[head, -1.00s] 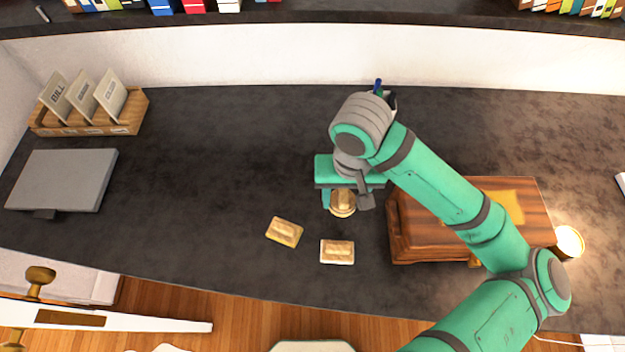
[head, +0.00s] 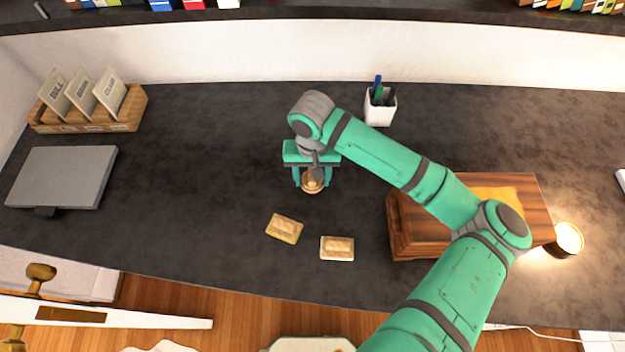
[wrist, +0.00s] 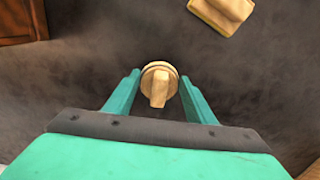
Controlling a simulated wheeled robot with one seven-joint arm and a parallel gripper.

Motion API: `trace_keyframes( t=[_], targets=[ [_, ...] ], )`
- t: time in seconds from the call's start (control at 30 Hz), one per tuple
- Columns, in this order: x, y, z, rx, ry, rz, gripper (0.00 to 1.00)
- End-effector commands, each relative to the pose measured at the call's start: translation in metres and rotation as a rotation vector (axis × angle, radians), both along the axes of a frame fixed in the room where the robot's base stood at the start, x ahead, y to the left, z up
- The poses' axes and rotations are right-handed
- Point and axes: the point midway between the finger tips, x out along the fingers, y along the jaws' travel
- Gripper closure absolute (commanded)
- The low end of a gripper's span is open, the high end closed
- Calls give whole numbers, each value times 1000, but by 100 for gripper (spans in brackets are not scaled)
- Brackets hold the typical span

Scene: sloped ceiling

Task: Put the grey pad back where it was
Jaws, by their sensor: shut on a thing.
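A flat grey rectangular slab (head: 62,178) with a small dark tab at its front edge lies at the left of the dark desk; it is the only pad-like grey thing I see. My gripper (head: 311,183) is well to its right, near the middle of the desk, pointing down. It is shut on a round tan knobbed piece (head: 312,184). In the wrist view the round piece (wrist: 158,85) shows between the fingertips of my gripper (wrist: 160,92). I cannot tell whether it clears the desk.
Two small tan blocks (head: 284,228) (head: 337,248) lie in front of my gripper. A wooden box (head: 420,240) and a lit lamp (head: 568,240) stand at the right. A pen cup (head: 380,107) and a letter rack (head: 88,120) stand at the back. The desk's left middle is clear.

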Motion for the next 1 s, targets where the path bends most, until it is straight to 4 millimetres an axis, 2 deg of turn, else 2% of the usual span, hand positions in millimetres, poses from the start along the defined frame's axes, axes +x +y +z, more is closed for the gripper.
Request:
trace_keyframes(
  t=[0.13, 0.5, 0.53, 0.6, 0.87, 1.0],
  targets=[
    [-1, -1, -19, 1, 1, -2, 68],
    [-1, 0, -23, 2, 1, -1, 68],
    [-1, 0, -23, 1, 0, 0, 43],
    [-1, 0, -23, 1, 0, 0, 31],
    [-1, -1, -22, 1, 0, -1, 31],
    [0, 0, -16, 1, 0, -1, 31]
  ],
)
